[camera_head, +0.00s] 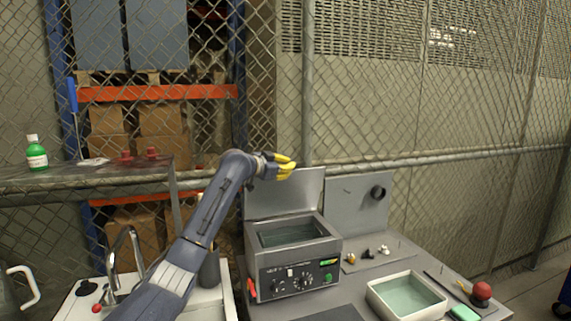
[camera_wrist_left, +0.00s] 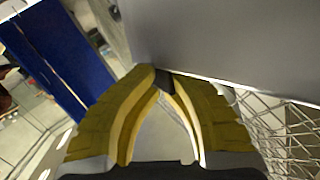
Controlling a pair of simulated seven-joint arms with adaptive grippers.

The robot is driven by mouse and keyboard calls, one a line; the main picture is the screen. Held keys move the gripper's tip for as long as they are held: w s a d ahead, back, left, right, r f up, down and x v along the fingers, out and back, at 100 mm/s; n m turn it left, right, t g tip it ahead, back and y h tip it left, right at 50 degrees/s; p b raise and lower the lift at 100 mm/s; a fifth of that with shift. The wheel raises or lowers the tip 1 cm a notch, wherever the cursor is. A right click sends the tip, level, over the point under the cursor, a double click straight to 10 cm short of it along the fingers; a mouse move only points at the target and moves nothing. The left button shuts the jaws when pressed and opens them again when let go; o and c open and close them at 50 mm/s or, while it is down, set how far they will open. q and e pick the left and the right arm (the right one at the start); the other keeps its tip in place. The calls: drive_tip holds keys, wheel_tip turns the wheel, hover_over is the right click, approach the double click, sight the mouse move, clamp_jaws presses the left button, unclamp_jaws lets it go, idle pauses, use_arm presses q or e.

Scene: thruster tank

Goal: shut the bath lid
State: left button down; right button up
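The bath is a grey box (camera_head: 293,270) with knobs and a small display on its front, standing on the bench. Its open basin (camera_head: 290,234) shows from above. The grey bath lid (camera_head: 290,198) stands raised at the back edge of the bath. My left gripper (camera_head: 287,167) has yellow fingers and is at the lid's upper edge in the head view. In the left wrist view its fingertips (camera_wrist_left: 163,78) come together, with a small dark part between them that I cannot identify. A large grey panel, apparently the lid (camera_wrist_left: 235,38), lies just past the tips. My right gripper is out of view.
A grey upright panel with a round black fitting (camera_head: 378,192) stands right of the lid. Small parts (camera_head: 367,253) lie before it. A white tray (camera_head: 372,298) and a red-topped knob (camera_head: 482,292) are further right. A sink tap (camera_head: 128,247) is left, and chain-link fence is behind.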

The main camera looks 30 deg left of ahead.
use_arm(q)
drive_tip(key=shift+m+t, duration=0.7)
drive_tip(key=shift+m, duration=0.1)
drive_tip(key=shift+s+d+f, duration=0.5)
drive_tip(key=shift+s+d, duration=0.2)
drive_tip(key=shift+s, duration=0.05)
drive_tip(key=shift+s+d+f, duration=0.5)
drive_tip(key=shift+s+d, duration=0.2)
drive_tip(key=c, duration=1.6)
unclamp_jaws()
drive_tip(key=shift+a, duration=0.1)
drive_tip(key=shift+c, duration=0.2)
drive_tip(key=o, duration=0.3)
drive_tip(key=shift+v, duration=3.75)
